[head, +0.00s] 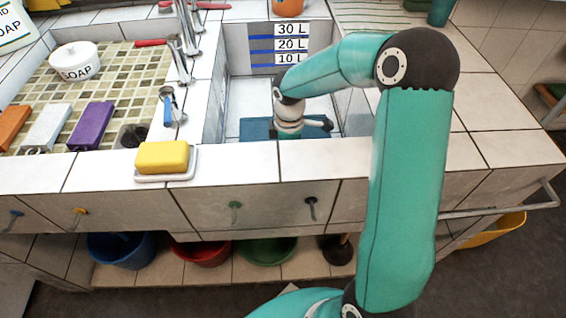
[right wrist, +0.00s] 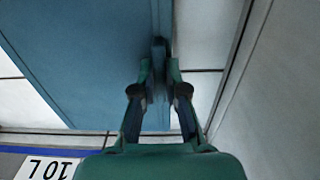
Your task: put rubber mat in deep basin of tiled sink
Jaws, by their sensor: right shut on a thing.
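The blue rubber mat (head: 257,129) is down inside the deep basin (head: 237,98), and my right wrist covers part of it in the head view. In the right wrist view the mat (right wrist: 95,50) fills the upper left, above pale tiles. My right gripper (right wrist: 160,72) is shut on the mat's edge, near one side of the basin. In the head view my right arm reaches down into the basin, and its fingers are hidden behind the wrist. I cannot tell how flat the mat lies on the floor. My left gripper is not in view.
Level marks (head: 291,45) are on the basin's back wall. Left of the basin are a shallow mosaic sink (head: 125,72), taps (head: 186,40), a white soap pot (head: 76,62) and coloured blocks (head: 91,125). A yellow sponge (head: 162,157) lies on a dish at the front rim.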

